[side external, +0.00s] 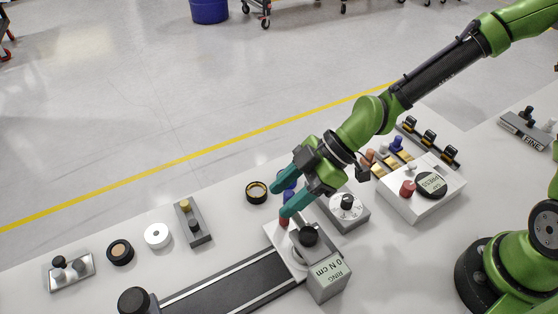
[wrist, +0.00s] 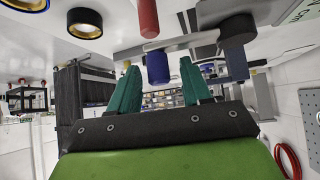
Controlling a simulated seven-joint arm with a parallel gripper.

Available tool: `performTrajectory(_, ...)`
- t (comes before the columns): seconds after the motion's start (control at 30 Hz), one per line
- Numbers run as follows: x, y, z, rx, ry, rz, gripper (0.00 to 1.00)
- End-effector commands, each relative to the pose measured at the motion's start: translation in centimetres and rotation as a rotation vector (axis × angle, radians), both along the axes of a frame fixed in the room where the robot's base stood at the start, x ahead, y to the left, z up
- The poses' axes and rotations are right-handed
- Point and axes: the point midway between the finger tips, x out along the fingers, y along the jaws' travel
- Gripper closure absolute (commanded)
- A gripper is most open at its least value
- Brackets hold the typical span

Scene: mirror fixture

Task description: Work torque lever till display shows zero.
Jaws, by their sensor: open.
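The fixture with a display box (side external: 328,278) stands at the front of the bench. Its label, upside down in the side view, appears to read "RING" and "0 N cm". A black knob (side external: 308,235) and a red handle (side external: 284,222) stand by it; the red handle also shows in the wrist view (wrist: 148,18). My gripper (side external: 280,200) is open above the fixture's far end. In the wrist view a blue cylinder (wrist: 158,68) appears between the teal fingers, with gaps on both sides. I cannot tell which part is the torque lever.
A black rail (side external: 232,284) runs left from the fixture. A dial box (side external: 347,206) and a white box with a red knob (side external: 425,188) stand to the right. A ring (side external: 256,191) and a two-knob block (side external: 193,223) lie left. Bare bench separates them.

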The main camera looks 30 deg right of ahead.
Motion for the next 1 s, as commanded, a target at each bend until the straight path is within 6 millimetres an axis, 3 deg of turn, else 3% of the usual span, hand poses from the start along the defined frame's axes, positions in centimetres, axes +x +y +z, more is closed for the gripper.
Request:
performTrajectory(0.03,0.01,-0.01,0.02,0.000,0.000,0.000,0.55)
performTrajectory(0.33,0.01,-0.02,0.04,0.000,-0.001,0.001,1.00)
performTrajectory(1.0,0.07,-0.09,0.08,0.001,-0.002,-0.009,1.00)
